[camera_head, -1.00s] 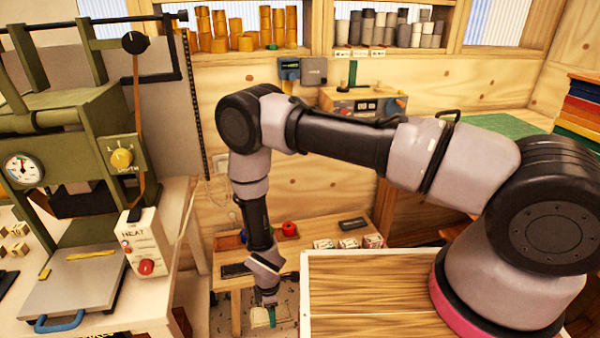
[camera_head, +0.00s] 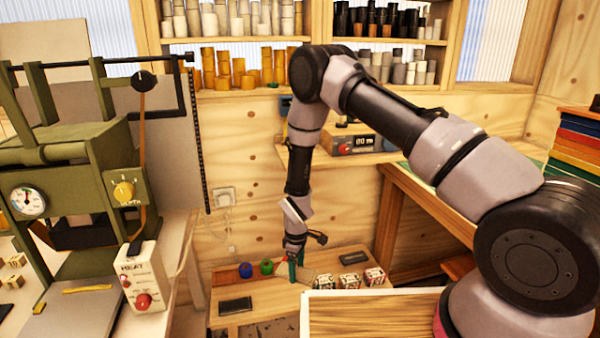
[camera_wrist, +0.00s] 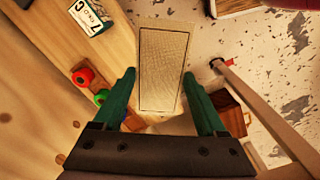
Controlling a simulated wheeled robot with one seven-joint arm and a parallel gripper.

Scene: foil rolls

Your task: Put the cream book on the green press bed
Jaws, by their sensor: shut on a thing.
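The cream book (camera_wrist: 165,68) is a pale, textured rectangle in the wrist view, between the green fingers of my gripper (camera_wrist: 160,78). My gripper is shut on it. In the head view my gripper (camera_head: 297,268) hangs above the low wooden bench, and the book is mostly hidden or too small to make out there. The green press (camera_head: 65,165) stands at the left, with a gauge and a yellow knob. Its flat grey bed (camera_head: 75,318) shows at the lower left, partly cut off by the picture edge. The book is well to the right of the press.
The low bench (camera_head: 240,312) bears several lettered blocks (camera_head: 349,281), a dark flat box (camera_head: 235,305), and blue and green rolls (camera_head: 266,267). A white heat control box (camera_head: 143,275) stands beside the press bed. A wood-topped surface (camera_head: 375,315) is in front.

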